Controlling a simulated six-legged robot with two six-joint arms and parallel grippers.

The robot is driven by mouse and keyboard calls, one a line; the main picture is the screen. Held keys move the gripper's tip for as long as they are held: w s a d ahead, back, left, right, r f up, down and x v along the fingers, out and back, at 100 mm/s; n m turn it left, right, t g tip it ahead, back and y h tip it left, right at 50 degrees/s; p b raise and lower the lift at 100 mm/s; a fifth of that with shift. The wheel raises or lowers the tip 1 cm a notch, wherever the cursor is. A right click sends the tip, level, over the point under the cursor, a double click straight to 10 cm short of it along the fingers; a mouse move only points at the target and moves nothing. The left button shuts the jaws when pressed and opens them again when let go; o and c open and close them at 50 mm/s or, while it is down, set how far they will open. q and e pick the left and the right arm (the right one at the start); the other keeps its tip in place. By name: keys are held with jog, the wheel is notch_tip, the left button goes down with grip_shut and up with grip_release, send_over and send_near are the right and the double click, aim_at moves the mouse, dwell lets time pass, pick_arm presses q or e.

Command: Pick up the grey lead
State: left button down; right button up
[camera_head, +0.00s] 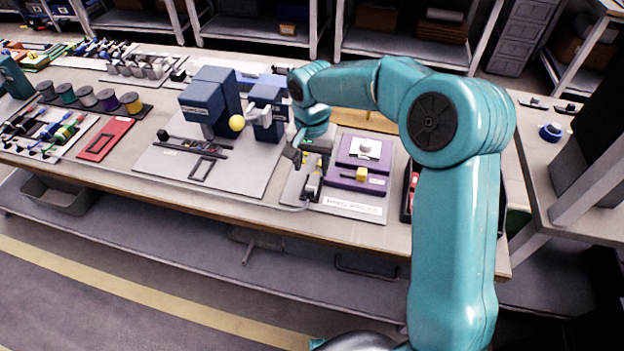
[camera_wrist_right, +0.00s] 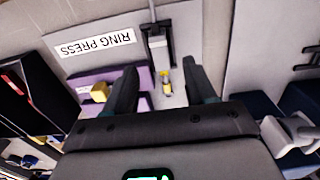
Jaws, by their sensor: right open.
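The grey lead (camera_wrist_right: 157,42) shows in the wrist view as a grey body with a thin cable running up from it. A yellow-banded end lies below it, on or beside a dark holder. In the head view the lead (camera_head: 312,184) sits on the light mat left of the purple fixture, partly hidden. My right gripper (camera_wrist_right: 163,88) is open, with its two fingers on either side of the yellow-banded end in the picture. I cannot tell how far above it they are. In the head view my right gripper (camera_head: 303,152) is just behind the lead. My left gripper is not in view.
A purple ring press (camera_head: 346,184) stands close to the right of the lead. A red tray (camera_head: 104,140) and spools (camera_head: 107,99) lie farther left. The bench front edge is near.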

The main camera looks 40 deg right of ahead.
aim_at(312, 183)
jog(key=shift+s+d+f, duration=0.15)
jog(key=shift+f, duration=0.5)
notch_tip(312, 183, down, 5)
jog(key=shift+f, duration=0.1)
grip_shut()
